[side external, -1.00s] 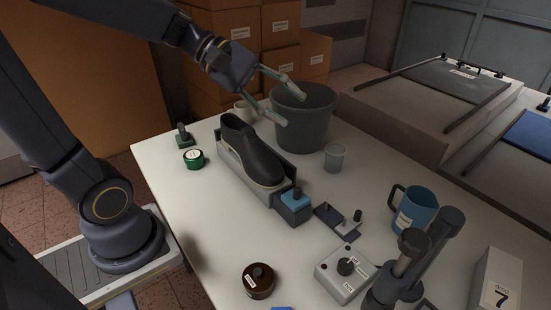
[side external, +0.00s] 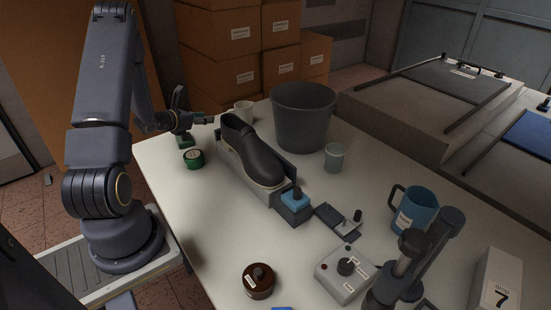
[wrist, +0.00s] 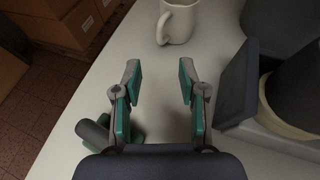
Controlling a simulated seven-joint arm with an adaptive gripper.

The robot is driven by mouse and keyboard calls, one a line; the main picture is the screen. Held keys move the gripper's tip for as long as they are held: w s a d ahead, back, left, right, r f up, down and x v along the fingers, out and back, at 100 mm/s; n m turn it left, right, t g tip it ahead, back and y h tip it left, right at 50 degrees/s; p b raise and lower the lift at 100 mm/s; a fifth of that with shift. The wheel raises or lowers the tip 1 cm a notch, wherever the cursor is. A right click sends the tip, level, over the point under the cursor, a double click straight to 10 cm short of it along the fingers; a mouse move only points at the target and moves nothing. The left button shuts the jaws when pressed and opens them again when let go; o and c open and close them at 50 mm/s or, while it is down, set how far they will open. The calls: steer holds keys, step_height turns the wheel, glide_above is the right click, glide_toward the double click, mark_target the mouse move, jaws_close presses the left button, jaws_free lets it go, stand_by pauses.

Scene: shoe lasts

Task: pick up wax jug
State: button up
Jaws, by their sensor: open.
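A white jug-like cup (side external: 243,109) with a handle stands at the back left of the table, partly hidden behind the black shoe. In the wrist view the same white cup (wrist: 179,22) is upright beyond my fingertips, its handle towards the left. A blue mug (side external: 415,210) with a handle and a label stands at the right; I cannot read which vessel is the wax jug. My gripper (side external: 207,119) is low near the table's back left edge, left of the white cup. In the wrist view my gripper (wrist: 158,77) is open and empty, apart from the cup.
The black shoe (side external: 252,152) on its stand and the grey bucket (side external: 302,118) stand to the right of the white cup. A green-based tool (wrist: 100,128) is close by my left finger. A green tin (side external: 193,158) is near. Cardboard boxes (side external: 240,50) are stacked behind.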

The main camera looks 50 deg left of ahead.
mark_target(239, 115)
steer(key=x, duration=0.6)
steer(key=shift+w+f, duration=0.1)
steer(key=shift+w, duration=0.05)
steer(key=x, duration=0.2)
steer(key=f+x, duration=0.1)
steer(key=x, duration=0.2)
steer(key=shift+s, duration=0.2)
jaws_close()
steer(key=shift+r, duration=0.1)
